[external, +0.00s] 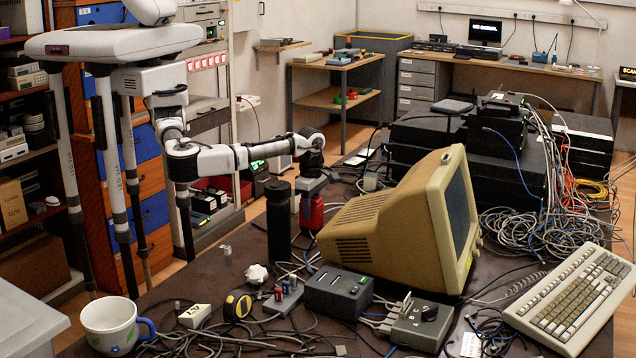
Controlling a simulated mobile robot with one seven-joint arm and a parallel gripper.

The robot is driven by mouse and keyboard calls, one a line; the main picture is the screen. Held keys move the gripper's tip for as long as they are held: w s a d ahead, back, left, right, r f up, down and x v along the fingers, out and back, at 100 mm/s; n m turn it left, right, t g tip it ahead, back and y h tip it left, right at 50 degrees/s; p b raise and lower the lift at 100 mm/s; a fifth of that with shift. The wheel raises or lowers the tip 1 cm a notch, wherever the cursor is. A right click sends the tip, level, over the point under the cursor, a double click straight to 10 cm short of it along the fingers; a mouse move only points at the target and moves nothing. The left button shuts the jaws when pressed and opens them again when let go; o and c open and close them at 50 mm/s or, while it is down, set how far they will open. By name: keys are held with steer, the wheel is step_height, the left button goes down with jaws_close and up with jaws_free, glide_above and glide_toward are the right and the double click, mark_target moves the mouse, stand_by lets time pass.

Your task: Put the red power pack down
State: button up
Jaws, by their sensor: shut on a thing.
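The red power pack (312,213) is upright under my gripper (311,188), at the left side of the cluttered dark table (215,285). My gripper points down and is shut on the pack's upper part. The pack's lower end is close to the table top; I cannot tell whether it touches. The fingers are small here and partly hidden by the wrist.
A black cylinder (278,220) stands just left of the pack. A beige CRT monitor (400,225) is close on the right. Cables, a dark box (338,293), a switch box (422,322) and a white mug (108,325) crowd the front.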

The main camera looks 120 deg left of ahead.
steer(key=shift+f, duration=0.1)
steer(key=o, duration=1.2)
steer(key=shift+o, duration=0.2)
step_height(320, 180, up, 12)
steer(key=shift+r+b, duration=0.2)
steer(key=shift+b, duration=0.65)
